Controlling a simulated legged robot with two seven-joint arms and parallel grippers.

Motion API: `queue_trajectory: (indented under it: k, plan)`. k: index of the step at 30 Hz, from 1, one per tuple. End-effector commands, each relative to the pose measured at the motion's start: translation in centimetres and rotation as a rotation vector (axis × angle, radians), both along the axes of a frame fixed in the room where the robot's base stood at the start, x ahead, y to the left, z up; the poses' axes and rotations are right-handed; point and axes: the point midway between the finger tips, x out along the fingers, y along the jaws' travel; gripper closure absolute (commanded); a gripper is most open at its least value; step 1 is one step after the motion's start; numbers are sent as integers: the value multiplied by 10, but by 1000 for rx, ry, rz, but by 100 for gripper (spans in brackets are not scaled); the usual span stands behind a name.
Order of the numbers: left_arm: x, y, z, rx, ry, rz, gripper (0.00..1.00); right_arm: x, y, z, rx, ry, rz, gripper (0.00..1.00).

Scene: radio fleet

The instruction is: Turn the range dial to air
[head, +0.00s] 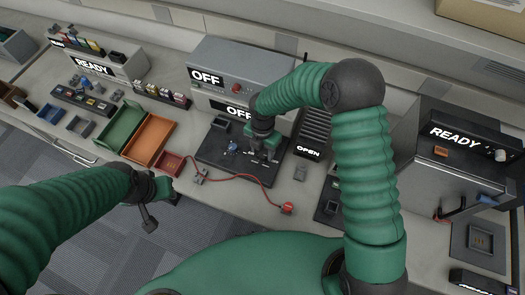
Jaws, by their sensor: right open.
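I cannot make out a part that is clearly the range dial, and no "air" marking is readable. My right gripper (263,158) is open, pointing down over the dark mat (215,152) at the centre of the bench. The gripper and arm hide part of the mat and whatever lies right under the fingers.
A grey unit (238,62) reading OFF stands behind the mat. A green tray (121,128) and an orange tray (150,138) lie to the left. A red cable (235,177) runs along the front to a red plug (287,208). A READY unit (460,140) stands at right.

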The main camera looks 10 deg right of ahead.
Motion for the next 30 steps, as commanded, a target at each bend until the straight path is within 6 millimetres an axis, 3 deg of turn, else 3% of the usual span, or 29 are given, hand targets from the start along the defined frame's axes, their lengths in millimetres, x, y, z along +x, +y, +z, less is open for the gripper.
queue_trajectory:
  k: [4, 11, 23, 30]
  plan:
    - [0, 0, 0, 0, 0, 0, 64, 0, 0, -13, 0, 0, 1, 51]
    - [0, 0, 0, 0, 0, 0, 64, 1, 0, -15, 0, 0, 0, 51]
    - [0, 0, 0, 0, 0, 0, 64, 0, 0, -14, 1, -1, 0, 100]
    - [0, 0, 1, 0, 0, 0, 64, 1, 0, -13, 1, -1, -5, 100]
